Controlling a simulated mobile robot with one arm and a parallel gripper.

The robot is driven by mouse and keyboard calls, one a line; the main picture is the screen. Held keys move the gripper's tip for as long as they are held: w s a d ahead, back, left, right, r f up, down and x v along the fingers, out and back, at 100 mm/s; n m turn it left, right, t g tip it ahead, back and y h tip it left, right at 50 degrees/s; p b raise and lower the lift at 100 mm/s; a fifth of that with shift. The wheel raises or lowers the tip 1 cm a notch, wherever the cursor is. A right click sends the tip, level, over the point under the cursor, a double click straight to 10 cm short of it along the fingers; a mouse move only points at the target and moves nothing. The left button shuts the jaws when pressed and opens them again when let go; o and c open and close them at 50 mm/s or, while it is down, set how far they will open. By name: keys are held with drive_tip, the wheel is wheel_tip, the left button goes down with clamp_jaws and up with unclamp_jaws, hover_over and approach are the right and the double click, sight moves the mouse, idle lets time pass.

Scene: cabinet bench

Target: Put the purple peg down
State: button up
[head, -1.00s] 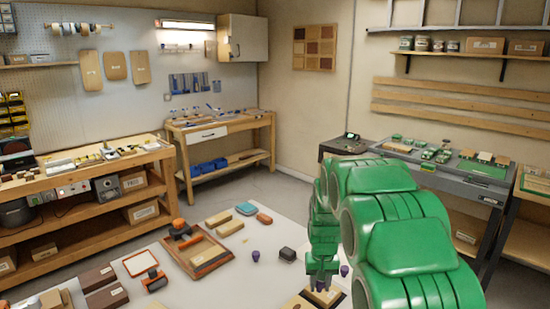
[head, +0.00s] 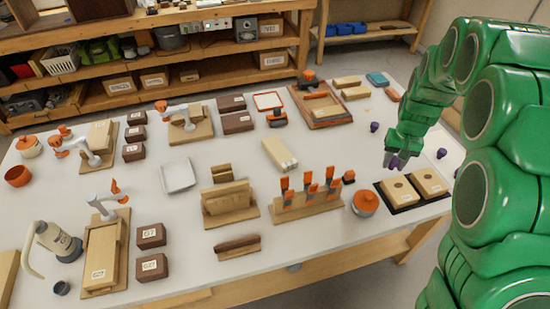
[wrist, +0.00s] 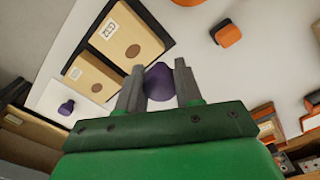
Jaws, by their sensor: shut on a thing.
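My gripper (head: 397,158) is shut on a purple peg (wrist: 159,82), which sits between the two grey fingers in the wrist view. In the head view the held peg (head: 396,162) shows small and partly hidden under my gripper, near the far left corner of a black tray. The tray (head: 408,208) holds two pale wooden blocks, a left block (head: 398,191) and a right block (head: 428,182), each with a dark round spot on top. In the wrist view, the blocks lie left of the fingers. I cannot tell the height of the peg above the table.
Other purple pegs stand on the white table: one (head: 374,127) left of my gripper, one (head: 441,153) to its right.

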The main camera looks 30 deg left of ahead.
drive_tip(key=s+a+n, duration=0.1)
drive_tip(key=s+a, duration=0.1)
drive_tip(key=a, duration=0.4)
drive_tip(key=s+a+r+n, duration=0.1)
drive_tip(key=s+a+n, duration=0.1)
drive_tip(key=a, duration=0.4)
drive_tip(key=s+a+n, duration=0.1)
drive_tip(key=s+a, duration=0.3)
drive_tip(key=a, duration=0.3)
drive_tip(key=shift+r, duration=0.2)
drive_tip(key=s+a+r+n, duration=0.1)
drive_tip(key=s+a+n, duration=0.4)
drive_tip(key=s+a, duration=0.95)
approach(247, 166)
drive_tip(key=s+d+r, duration=0.1)
drive_tip(key=d, duration=0.1)
drive_tip(key=s+d+r, duration=0.1)
drive_tip(key=s, duration=0.1)
drive_tip(key=shift+d+r, duration=0.35)
drive_tip(key=shift+w+a+f, duration=0.55)
drive_tip(key=shift+a+f, duration=0.05)
drive_tip(key=shift+f, duration=0.4)
drive_tip(key=shift+w+a+f, duration=0.55)
drive_tip(key=shift+a+f, duration=0.1)
drive_tip(key=shift+f, duration=0.4)
drive_tip(key=shift+w+a+f, duration=0.55)
drive_tip(key=shift+a+f, duration=0.05)
drive_tip(key=shift+f, duration=1.85)
drive_tip(key=shift+f, duration=0.1)
drive_tip(key=o, duration=1)
